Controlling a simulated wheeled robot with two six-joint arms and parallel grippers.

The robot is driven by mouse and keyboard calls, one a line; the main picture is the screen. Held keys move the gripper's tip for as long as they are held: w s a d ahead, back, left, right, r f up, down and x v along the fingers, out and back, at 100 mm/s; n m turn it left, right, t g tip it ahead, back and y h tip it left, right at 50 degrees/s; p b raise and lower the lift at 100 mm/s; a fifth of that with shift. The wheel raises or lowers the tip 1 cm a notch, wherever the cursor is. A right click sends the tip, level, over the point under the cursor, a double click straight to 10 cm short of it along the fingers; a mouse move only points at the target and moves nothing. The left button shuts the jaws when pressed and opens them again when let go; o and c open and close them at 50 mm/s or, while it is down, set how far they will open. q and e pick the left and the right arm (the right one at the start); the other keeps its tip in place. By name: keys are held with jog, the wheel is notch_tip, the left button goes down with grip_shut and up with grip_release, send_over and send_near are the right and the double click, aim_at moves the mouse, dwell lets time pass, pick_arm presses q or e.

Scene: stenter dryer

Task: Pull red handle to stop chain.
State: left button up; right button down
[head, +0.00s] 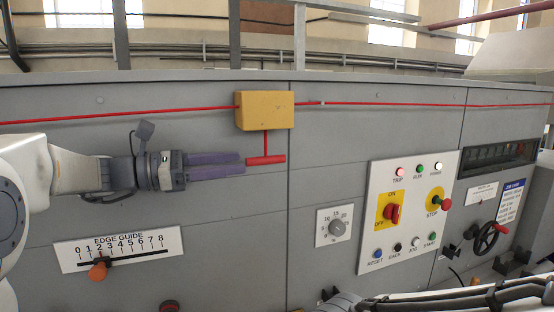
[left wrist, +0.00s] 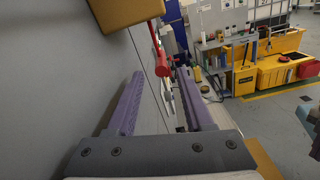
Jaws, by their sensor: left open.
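The red handle (head: 265,160) is a short horizontal bar on a red stem below a yellow box (head: 264,110) on the grey machine panel. My left gripper (head: 244,164) is open and points right, its purple fingertips at the left end of the bar. In the left wrist view, the red handle (left wrist: 158,50) shows between and just past the tips of the open fingers (left wrist: 160,74). The yellow box (left wrist: 125,10) is at the top there. I cannot tell whether a finger touches the bar. My right gripper is not in view.
A red cord (head: 390,103) runs along the panel through the yellow box. A white control board (head: 408,212) with lamps, a switch and a stop button is at the right. The edge guide scale (head: 118,249) is below my left arm. A handwheel (head: 489,238) is at far right.

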aim_at(278, 159)
pick_arm(q)
jog(key=p+x, duration=0.3)
jog(key=x, duration=0.6)
jog(key=shift+d+p, duration=0.2)
jog(key=shift+p, duration=0.15)
jog(key=shift+w+d, duration=0.1)
jog(key=shift+d, duration=0.3)
grip_shut()
jog(key=shift+f, duration=0.1)
dwell(0.5)
